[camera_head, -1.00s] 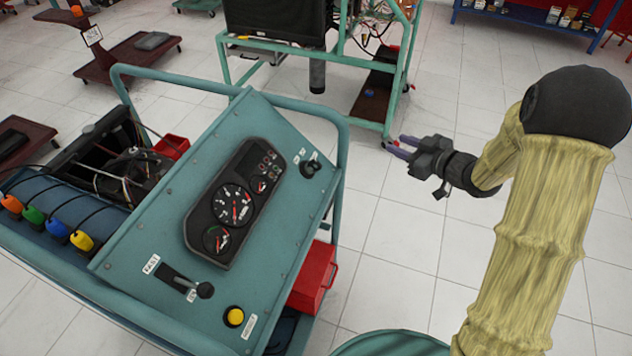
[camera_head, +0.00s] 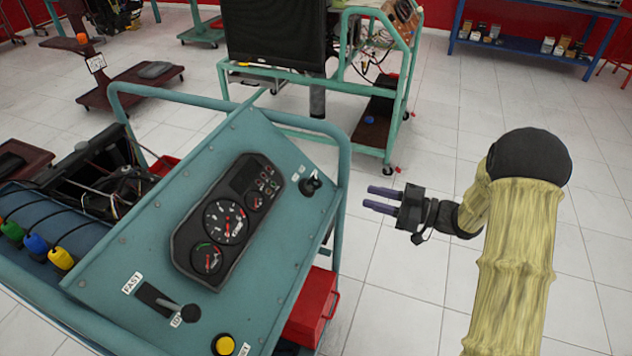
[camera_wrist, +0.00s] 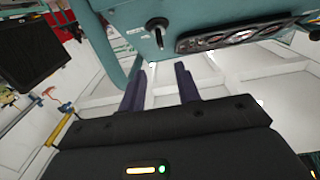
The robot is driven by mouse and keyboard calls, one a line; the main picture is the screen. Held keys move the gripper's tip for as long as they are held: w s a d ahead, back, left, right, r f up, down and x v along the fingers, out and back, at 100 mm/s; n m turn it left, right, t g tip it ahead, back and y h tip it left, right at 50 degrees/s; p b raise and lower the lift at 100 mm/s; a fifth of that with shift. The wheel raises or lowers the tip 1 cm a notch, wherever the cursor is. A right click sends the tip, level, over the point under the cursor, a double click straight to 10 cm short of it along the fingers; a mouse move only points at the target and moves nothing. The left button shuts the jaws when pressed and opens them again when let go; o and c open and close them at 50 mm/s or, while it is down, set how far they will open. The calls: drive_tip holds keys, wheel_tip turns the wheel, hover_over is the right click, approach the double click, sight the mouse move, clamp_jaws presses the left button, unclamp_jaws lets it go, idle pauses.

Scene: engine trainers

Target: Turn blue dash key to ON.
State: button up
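The key switch (camera_head: 311,184) is a dark knob at the upper right corner of the blue-green dash panel (camera_head: 130,247), beside a small white label. It looks black here, and I cannot tell its set position. In the wrist view the key (camera_wrist: 158,32) hangs from the panel face, ahead of the fingers and between their lines. My gripper (camera_head: 382,200) is to the right of the panel, apart from it, with its fingers pointing left toward the key side. In the wrist view my gripper (camera_wrist: 160,82) has its two purple fingers spread with nothing between them.
The panel holds a gauge cluster (camera_head: 228,220), a lever (camera_head: 188,312) and a yellow button (camera_head: 223,345). A tubular frame rail (camera_head: 344,165) runs along its right edge, near my fingers. A red box (camera_head: 312,306) sits below. White floor lies open to the right.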

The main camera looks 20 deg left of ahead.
sight(322, 183)
drive_tip(key=a, duration=1)
drive_tip(key=w+a, duration=0.1)
drive_tip(key=a, duration=0.4)
drive_tip(key=shift+w+a+p, duration=0.1)
drive_tip(key=shift+a+p, duration=0.15)
drive_tip(key=shift+p, duration=0.15)
drive_tip(key=shift+c, duration=0.2)
clamp_jaws()
